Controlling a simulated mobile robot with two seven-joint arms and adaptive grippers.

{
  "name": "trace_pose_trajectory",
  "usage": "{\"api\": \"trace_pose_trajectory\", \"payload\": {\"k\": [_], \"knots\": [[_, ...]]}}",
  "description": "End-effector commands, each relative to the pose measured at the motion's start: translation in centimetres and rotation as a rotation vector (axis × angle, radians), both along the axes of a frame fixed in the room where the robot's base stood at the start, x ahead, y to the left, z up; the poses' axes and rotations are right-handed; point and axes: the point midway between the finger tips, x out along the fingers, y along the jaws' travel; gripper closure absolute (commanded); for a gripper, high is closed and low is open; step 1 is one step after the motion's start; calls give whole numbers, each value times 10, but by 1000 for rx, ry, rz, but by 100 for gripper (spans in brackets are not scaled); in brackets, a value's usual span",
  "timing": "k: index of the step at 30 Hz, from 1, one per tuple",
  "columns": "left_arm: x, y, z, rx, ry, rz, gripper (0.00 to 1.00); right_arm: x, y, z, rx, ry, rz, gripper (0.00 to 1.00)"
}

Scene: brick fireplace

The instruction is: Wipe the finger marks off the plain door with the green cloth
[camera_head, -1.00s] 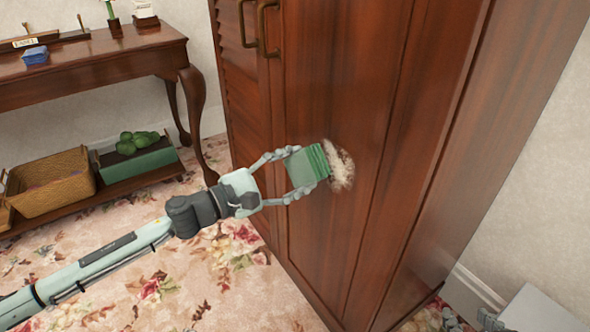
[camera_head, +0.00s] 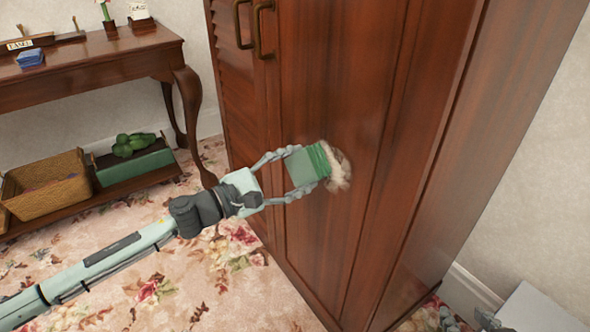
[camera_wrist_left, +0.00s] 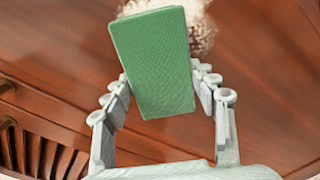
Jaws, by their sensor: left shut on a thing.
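My left gripper (camera_head: 291,175) is shut on the green cloth (camera_head: 307,165), a folded block held against or very near the plain door (camera_head: 335,95) of the brown wardrobe. The pale smudge of finger marks (camera_head: 340,172) shows just right of the cloth, partly hidden behind it. In the left wrist view the cloth (camera_wrist_left: 153,65) sits between the two fingers, with the marks (camera_wrist_left: 203,30) beyond its upper right edge. Part of my right gripper (camera_head: 487,320) shows at the bottom right edge; its jaws cannot be made out.
A louvred door (camera_head: 236,120) with brass handles (camera_head: 262,30) adjoins on the left. A wooden side table (camera_head: 90,62) stands at the left, with a wicker basket (camera_head: 45,187) and green box (camera_head: 135,166) on its lower shelf. Floral carpet (camera_head: 235,290) lies in front.

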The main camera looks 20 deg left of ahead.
Motion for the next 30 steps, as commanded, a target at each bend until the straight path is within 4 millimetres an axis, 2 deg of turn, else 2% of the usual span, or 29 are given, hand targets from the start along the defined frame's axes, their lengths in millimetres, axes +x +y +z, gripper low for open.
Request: {"api": "trace_pose_trajectory", "payload": {"k": [14,30], "knots": [[5,-6,0,0,-1,-1,65,0,0,1,0,0,0,60],[-18,-32,1,0,-1,-1,65,0,0,8,0,0,0,60]]}}
